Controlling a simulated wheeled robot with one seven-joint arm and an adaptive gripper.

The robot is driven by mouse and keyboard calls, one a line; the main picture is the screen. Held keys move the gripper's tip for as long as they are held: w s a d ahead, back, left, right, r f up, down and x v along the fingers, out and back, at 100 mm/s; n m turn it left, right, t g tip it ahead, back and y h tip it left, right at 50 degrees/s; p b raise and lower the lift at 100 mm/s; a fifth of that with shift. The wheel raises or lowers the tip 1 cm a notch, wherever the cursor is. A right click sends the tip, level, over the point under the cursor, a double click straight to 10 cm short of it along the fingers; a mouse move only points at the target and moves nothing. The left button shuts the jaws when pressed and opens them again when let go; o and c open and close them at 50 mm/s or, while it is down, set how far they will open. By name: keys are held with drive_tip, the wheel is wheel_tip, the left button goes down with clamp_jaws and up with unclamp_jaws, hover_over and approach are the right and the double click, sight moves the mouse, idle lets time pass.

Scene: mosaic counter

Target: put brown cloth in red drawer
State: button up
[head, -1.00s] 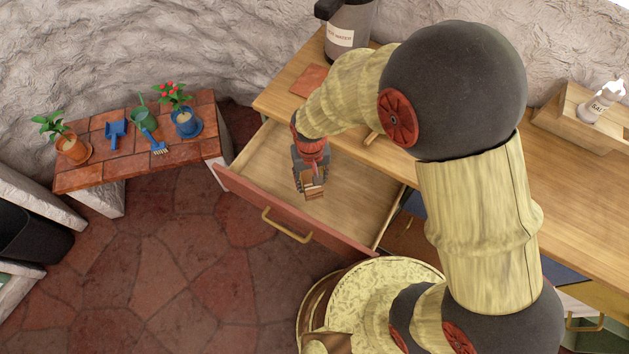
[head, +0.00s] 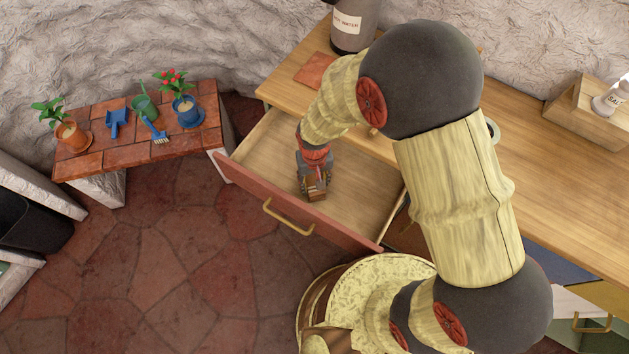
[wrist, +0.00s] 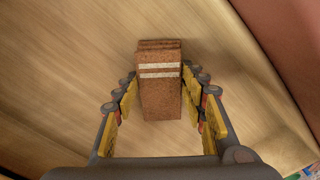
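The brown cloth (wrist: 160,88), folded and with two white stripes, is between the fingertips of my gripper (wrist: 160,95) in the wrist view. The yellow finger pads press against its two sides, so my gripper is shut on it. In the head view my gripper (head: 314,186) points down inside the open red drawer (head: 292,213), with the cloth at its tip. The drawer has a red front, a brass handle and a pale wooden floor. I cannot tell whether the cloth touches that floor.
The wooden counter (head: 560,175) runs above and right of the drawer, with a hot water dispenser (head: 352,28) at the back. A tiled bench (head: 95,163) with potted plants and garden tools stands at the left. The drawer floor around the cloth is bare.

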drive_tip(key=o, duration=0.4)
drive_tip(key=shift+o, duration=0.2)
wheel_tip(320, 180, up, 12)
drive_tip(key=p, duration=0.4)
drive_tip(key=shift+r, duration=0.2)
drive_tip(key=d+r+m+t, duration=0.1)
drive_tip(key=d+r, duration=0.4)
drive_tip(key=r, duration=0.3)
drive_tip(key=d+r+t, duration=0.1)
drive_tip(key=d+r, duration=0.3)
drive_tip(key=r, duration=0.5)
drive_tip(key=s+d+r+m+t, duration=0.2)
drive_tip(key=s+d+r+t, duration=0.1)
drive_tip(key=s+d+r, duration=0.7)
wheel_tip(320, 180, up, 3)
drive_tip(key=shift+s+d+f+t, duration=0.2)
drive_tip(key=shift+s+d+t, duration=0.15)
drive_tip(key=shift+s, duration=0.4)
